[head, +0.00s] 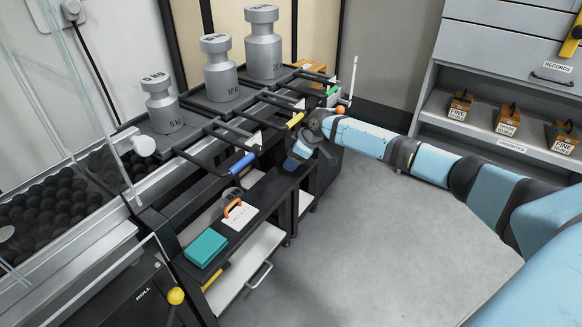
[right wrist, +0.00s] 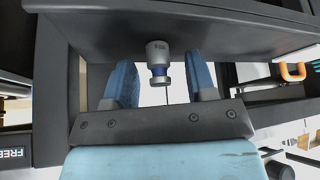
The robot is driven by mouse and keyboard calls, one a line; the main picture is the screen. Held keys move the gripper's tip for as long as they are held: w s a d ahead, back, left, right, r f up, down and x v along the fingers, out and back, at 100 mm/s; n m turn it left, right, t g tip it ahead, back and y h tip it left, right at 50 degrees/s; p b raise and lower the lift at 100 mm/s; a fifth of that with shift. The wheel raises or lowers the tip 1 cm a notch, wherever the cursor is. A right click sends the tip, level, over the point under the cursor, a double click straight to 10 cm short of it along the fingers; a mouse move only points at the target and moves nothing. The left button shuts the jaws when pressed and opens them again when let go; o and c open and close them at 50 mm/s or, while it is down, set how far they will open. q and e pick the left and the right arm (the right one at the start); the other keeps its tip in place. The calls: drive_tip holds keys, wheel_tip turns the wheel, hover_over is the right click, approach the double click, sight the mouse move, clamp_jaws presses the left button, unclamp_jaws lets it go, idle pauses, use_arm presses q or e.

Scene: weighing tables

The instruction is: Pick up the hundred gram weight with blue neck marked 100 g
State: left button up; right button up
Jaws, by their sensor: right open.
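The hundred gram weight (right wrist: 158,50) is a small grey cylinder with a blue neck and a knob. It shows in the right wrist view, at the upper middle, on a dark shelf surface (right wrist: 110,32). My right gripper (right wrist: 161,76) is open, with one blue finger on each side of the weight's neck and visible gaps on both sides. In the head view my right gripper (head: 299,156) is low beside the dark cart, and the small weight is hidden there. My left gripper is not in view.
Large weights marked 5 kg (head: 162,108), 10 kg (head: 220,75) and 20 kg (head: 264,48) stand on the rack. A teal box (head: 205,248) and an orange-handled item (head: 237,214) lie on the lower shelf. Grey drawers (head: 510,45) stand at right; the floor between is clear.

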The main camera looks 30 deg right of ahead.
drive_tip(key=shift+r, duration=0.1)
drive_tip(key=shift+c, duration=0.2)
clamp_jaws()
